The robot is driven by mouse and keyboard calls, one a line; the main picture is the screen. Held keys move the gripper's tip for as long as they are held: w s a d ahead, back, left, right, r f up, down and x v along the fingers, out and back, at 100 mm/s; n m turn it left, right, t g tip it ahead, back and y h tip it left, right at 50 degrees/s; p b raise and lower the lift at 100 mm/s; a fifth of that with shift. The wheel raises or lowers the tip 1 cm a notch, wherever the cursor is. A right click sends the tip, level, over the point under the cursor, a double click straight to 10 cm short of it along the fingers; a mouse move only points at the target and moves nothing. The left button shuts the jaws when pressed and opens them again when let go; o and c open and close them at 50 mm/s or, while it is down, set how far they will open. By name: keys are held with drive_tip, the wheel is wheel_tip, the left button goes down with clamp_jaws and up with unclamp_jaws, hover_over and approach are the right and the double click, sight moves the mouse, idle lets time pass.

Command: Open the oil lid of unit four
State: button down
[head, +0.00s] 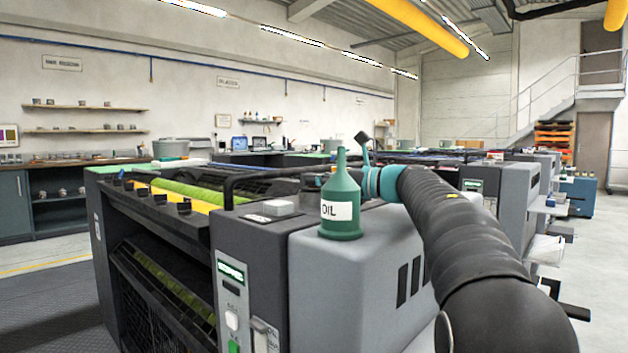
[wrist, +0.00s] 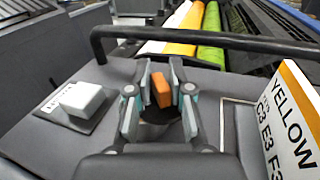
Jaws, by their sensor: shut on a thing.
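The unit (head: 355,270) in front of me is a grey press unit with green and yellow rollers. In the wrist view my gripper (wrist: 161,88) is shut on an upright orange tab (wrist: 162,90) on the unit's dark top. A dark round patch (wrist: 160,114) shows below the tab, partly covered by the fingers. I cannot tell whether it is a lid or an opening. In the head view my teal wrist (head: 384,183) reaches over the unit, and the fingertips and tab are hidden behind the oil can.
A green oil can (head: 341,200) stands on the unit's top, close to my wrist. A black rail (wrist: 210,55) runs behind the tab. A white block on a dark plate (wrist: 82,98) is to the left, a YELLOW card (wrist: 285,120) to the right. More units stand behind.

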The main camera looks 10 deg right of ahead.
drive_tip(key=shift+w+d+r+n+g+y+p, duration=0.1)
drive_tip(key=shift+w+n+g+y+p, duration=0.25)
drive_tip(key=shift+n+g+y, duration=0.45)
drive_tip(key=shift+s, duration=0.1)
drive_tip(key=c, duration=1)
unclamp_jaws()
drive_tip(key=shift+c, duration=0.2)
drive_tip(key=v, duration=1.2)
drive_tip(key=shift+r, duration=0.15)
